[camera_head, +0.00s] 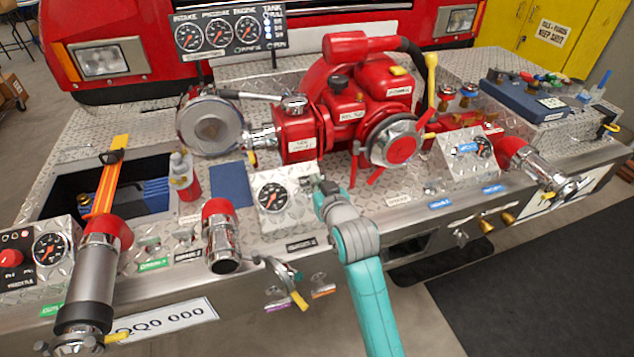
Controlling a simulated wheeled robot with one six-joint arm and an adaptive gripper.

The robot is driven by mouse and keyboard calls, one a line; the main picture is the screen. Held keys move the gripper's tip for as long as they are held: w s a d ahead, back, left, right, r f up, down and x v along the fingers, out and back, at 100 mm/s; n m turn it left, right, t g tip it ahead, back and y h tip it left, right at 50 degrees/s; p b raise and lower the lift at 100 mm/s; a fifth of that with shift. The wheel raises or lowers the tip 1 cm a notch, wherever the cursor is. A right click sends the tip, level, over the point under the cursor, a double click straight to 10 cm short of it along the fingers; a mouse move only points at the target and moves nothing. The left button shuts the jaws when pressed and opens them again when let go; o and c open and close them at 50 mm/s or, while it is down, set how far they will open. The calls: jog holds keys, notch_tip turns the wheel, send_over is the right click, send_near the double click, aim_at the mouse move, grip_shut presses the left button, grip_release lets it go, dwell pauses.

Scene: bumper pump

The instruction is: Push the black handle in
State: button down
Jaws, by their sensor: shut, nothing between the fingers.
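My gripper (326,188) is at the end of my teal and grey arm, over the front deck of the bumper, just right of a round gauge (272,196) on a metal plate. Its fingers look shut and empty, and small and dark from here. I cannot clearly pick out the black handle; dark shapes at the fingertips blend together, and part of the deck there is hidden by the gripper and arm. The red pump (350,110) stands behind the gripper, with a red-capped round outlet (397,145) facing forward.
Chrome outlets with red collars (219,240) stand left of the arm, and another (535,165) at the right. A lever valve (282,270) with a yellow tip hangs at the front edge. Brass knobs (487,225) are on the front face. A blue case (525,102) lies at right.

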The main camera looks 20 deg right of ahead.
jog(key=shift+w+f, duration=0.1)
jog(key=shift+f, duration=0.1)
jog(key=w+f, duration=0.2)
jog(key=f, duration=0.2)
jog(key=shift+w+f, duration=0.35)
jog(key=shift+w, duration=0.05)
jog(key=shift+f, duration=0.2)
